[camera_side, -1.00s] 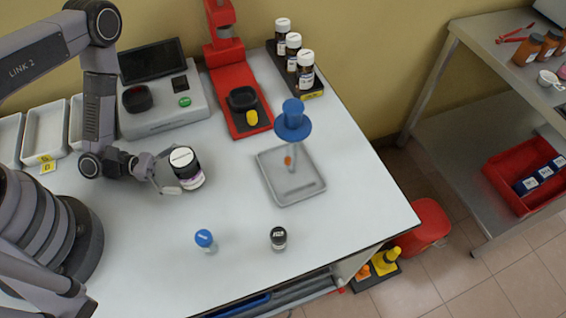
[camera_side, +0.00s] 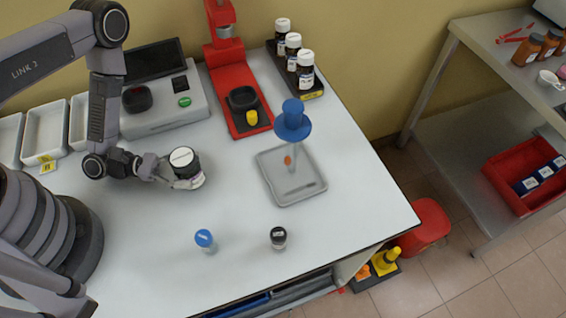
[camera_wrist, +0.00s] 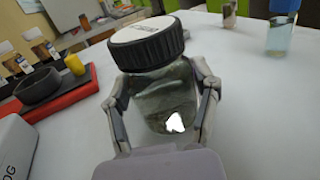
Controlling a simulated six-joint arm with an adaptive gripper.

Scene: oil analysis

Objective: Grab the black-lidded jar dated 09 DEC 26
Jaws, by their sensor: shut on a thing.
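A clear jar with a black lid and a white lid label (camera_side: 185,160) stands on the white table in the side view. In the wrist view the jar (camera_wrist: 165,90) is between my two fingers, upright, with murky greenish contents. The date on its label is too small to read. My gripper (camera_side: 188,181) is shut on the jar's body below the lid, and the fingers (camera_wrist: 163,100) touch it on both sides. A smaller black-lidded vial (camera_side: 278,237) and a blue-capped vial (camera_side: 205,240) stand nearer the front of the table.
A grey tray (camera_side: 305,193) with a blue-topped stand (camera_side: 292,125) is right of the jar. Behind are a red device (camera_side: 222,70), a grey instrument (camera_side: 160,118) and a rack with brown bottles (camera_side: 305,70).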

